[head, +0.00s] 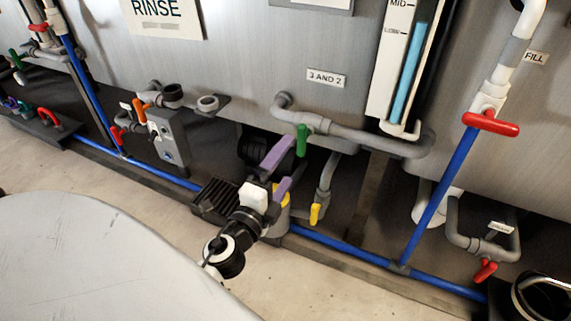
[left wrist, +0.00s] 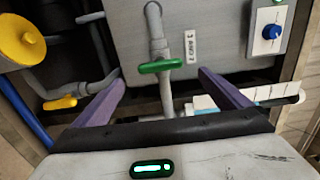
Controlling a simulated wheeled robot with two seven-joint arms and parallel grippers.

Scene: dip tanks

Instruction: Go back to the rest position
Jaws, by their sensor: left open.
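My left gripper (head: 291,160) reaches up from the lower middle of the head view with its two purple fingers spread apart. It is open and nothing shows between the fingers. In the left wrist view the fingers (left wrist: 162,80) stand left and right of a green valve handle (left wrist: 160,66), which lies beyond them on a grey pipe. In the head view the green handle (head: 302,140) shows just past the upper fingertip; whether they touch cannot be told. My right gripper is not in view.
A steel tank with a "3 AND 2" label (head: 326,77) stands behind the pipes. Close to the gripper are a yellow handle (head: 315,214) and a grey box (head: 167,138). A red handle (head: 491,123) and blue pipe (head: 440,190) are at right. Floor is bare at lower middle.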

